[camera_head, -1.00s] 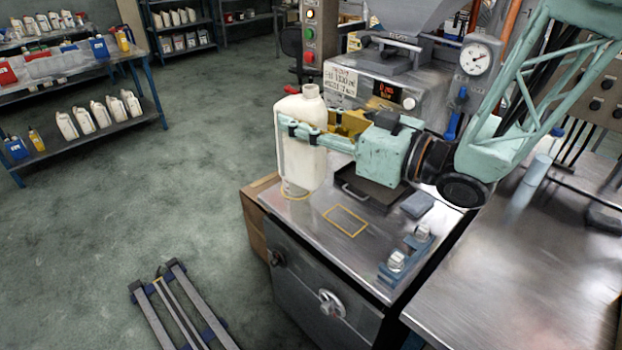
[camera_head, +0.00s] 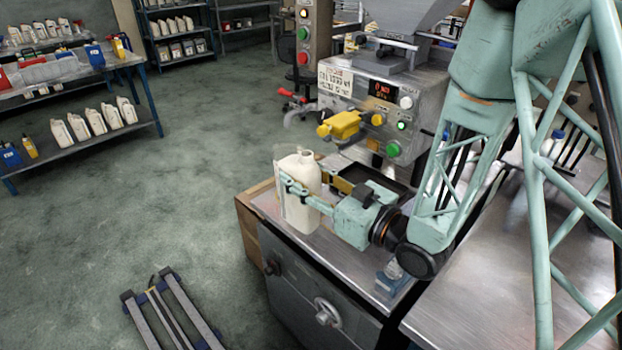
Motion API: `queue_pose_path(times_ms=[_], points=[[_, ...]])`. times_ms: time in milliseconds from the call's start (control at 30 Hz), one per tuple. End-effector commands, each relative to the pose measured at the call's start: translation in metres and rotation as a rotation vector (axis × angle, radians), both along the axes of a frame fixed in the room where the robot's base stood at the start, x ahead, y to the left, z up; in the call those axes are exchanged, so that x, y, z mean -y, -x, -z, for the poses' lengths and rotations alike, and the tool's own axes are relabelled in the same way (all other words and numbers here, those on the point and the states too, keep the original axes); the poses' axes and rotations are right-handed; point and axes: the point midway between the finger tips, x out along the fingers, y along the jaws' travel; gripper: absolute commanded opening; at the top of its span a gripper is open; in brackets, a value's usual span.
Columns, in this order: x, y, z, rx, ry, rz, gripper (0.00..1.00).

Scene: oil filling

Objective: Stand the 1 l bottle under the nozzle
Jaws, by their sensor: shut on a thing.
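The 1 l bottle (camera_head: 297,212) is a cream-white jug, upright near the left front of the steel bench (camera_head: 282,248). My gripper (camera_head: 302,182) is shut on it from the right, with its fingers around the upper body and the neck free above. The base is low over the bench top; I cannot tell if it touches. The filling machine (camera_head: 420,130) stands behind, with a yellow part (camera_head: 340,125) jutting from its front. I cannot make out the nozzle opening for certain. The bottle is in front and left of the dark tray (camera_head: 373,172) below the machine.
My arm covers the right of the bench. A small blue-grey fixture (camera_head: 393,283) sits at its front right. A steel table (camera_head: 490,285) adjoins on the right. Shelves with several jugs (camera_head: 95,122) stand at the left, and a low metal frame (camera_head: 172,310) lies on the floor.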

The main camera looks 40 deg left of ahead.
Motion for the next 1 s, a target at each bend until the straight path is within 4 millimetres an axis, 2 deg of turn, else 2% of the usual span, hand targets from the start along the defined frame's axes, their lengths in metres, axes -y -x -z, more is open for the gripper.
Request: queue_pose_path(times_ms=[200,1000], points=[[-0.003,0.000,0.011,0.000,0.000,0.009,0.22],[-0.002,-0.005,0.018,0.000,0.000,0.009,0.22]])
